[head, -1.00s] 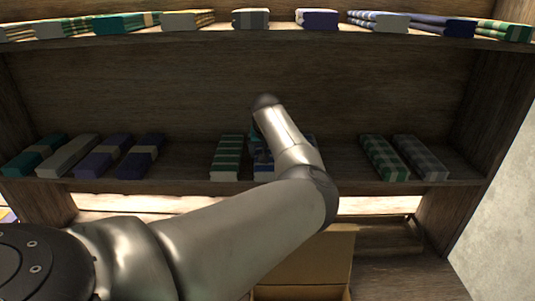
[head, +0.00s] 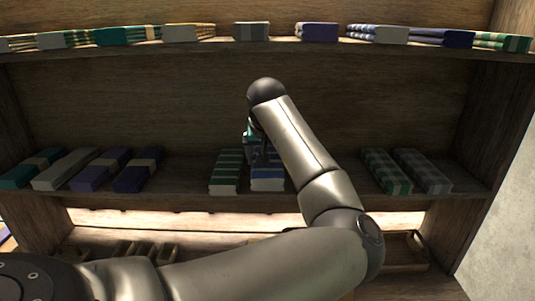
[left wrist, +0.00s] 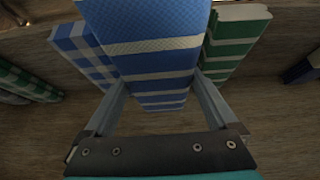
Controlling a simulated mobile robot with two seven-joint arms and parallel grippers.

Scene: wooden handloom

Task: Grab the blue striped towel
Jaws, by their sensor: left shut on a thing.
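The blue towel with white stripes (left wrist: 155,50) lies between the two fingers of my left gripper (left wrist: 160,88) in the left wrist view, and the gripper is shut on it. In the head view its blue and white front end (head: 267,179) shows on the middle shelf, and my forearm covers part of it. My left gripper (head: 259,148) is mostly hidden behind my own wrist there. My right gripper is not in view.
A green striped towel (head: 225,171) lies close beside the held towel. A blue checked towel (left wrist: 82,50) is on its other side. More folded towels lie along the middle shelf (head: 200,203) and the upper shelf (head: 290,43).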

